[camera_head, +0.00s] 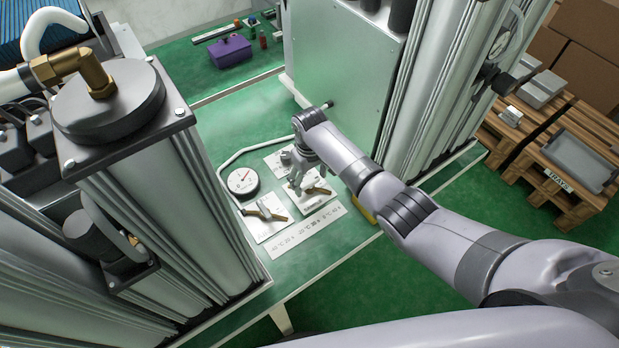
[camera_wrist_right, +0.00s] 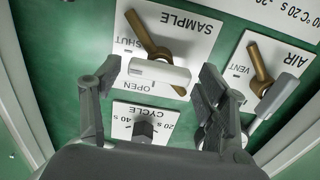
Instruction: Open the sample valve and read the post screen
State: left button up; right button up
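The sample valve in the right wrist view has a brass lever (camera_wrist_right: 149,36) with a pale grip (camera_wrist_right: 160,74) on a white plate marked SAMPLE, SHUT and OPEN (camera_wrist_right: 190,47). The grip lies beside the word OPEN; I cannot tell the valve's setting. My right gripper (camera_wrist_right: 158,82) is open, with one finger on each side of the grip and small gaps visible. In the head view my right gripper (camera_head: 303,166) is over the panel and partly covers this plate. My left gripper is not in view. I see no screen that I can read.
An AIR/VENT valve (camera_wrist_right: 259,65) and a CYCLE knob (camera_wrist_right: 143,130) are close to the right fingers. A round gauge (camera_head: 243,181) stands on the green bench, and tall columns (camera_head: 180,200) flank it. A purple box (camera_head: 230,51) and pallets (camera_head: 560,125) are farther off.

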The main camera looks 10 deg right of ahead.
jog(key=c, duration=0.9)
jog(key=shift+n, duration=0.4)
jog(key=shift+r+n+p, duration=0.1)
jog(key=shift+n+p, duration=0.35)
jog(key=shift+n, duration=0.55)
jog(key=n, duration=0.3)
jog(key=shift+n+p, duration=0.3)
jog(key=shift+p, duration=0.05)
jog(key=n, duration=1.1)
jog(key=shift+n, duration=0.4)
jog(key=o, duration=1.2)
jog(key=shift+c, duration=0.2)
